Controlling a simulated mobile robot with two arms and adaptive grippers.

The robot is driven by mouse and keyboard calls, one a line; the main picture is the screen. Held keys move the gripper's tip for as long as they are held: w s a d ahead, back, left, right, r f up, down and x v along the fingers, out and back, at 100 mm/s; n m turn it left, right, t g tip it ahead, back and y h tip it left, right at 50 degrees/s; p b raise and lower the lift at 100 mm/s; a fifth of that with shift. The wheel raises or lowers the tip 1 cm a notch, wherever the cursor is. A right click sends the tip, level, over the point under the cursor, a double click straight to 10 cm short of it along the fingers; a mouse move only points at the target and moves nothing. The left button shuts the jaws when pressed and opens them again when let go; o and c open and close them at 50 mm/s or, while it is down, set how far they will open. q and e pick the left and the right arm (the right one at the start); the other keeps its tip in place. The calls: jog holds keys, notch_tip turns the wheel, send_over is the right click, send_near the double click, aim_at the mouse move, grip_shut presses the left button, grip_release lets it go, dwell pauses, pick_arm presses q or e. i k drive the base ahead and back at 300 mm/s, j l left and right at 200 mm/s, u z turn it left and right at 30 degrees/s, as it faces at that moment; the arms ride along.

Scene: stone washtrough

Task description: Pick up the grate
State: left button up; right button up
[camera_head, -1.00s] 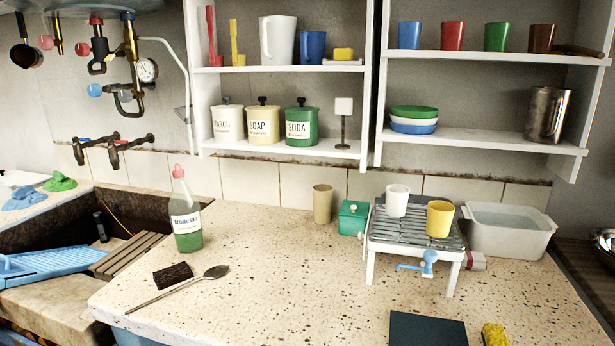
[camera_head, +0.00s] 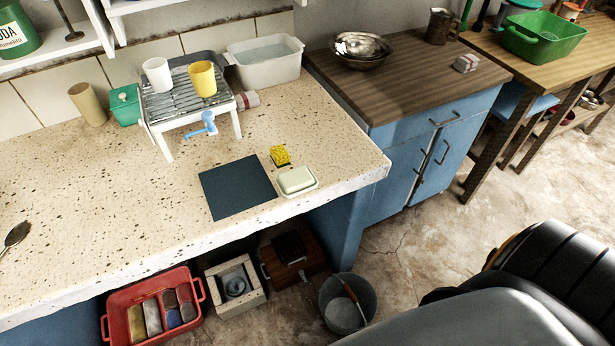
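A grey slatted grate-like top (camera_head: 172,105) lies on a small white stand (camera_head: 228,124) on the speckled counter. A white cup (camera_head: 157,75) and a yellow cup (camera_head: 202,80) stand on it. Under the counter, a brown box (camera_head: 272,266) carries a dark slatted piece (camera_head: 291,246). I cannot tell which of these slatted things is the grate. Neither of my grippers is in view.
The counter (camera_head: 120,190) holds a dark mat (camera_head: 238,187), yellow sponge (camera_head: 280,155), soap dish (camera_head: 297,180) and white basin (camera_head: 265,62). Floor (camera_head: 430,235) is partly free.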

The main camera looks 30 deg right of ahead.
aim_at(291, 233)
jog(key=l+z, duration=0.1)
jog(key=z, duration=0.65)
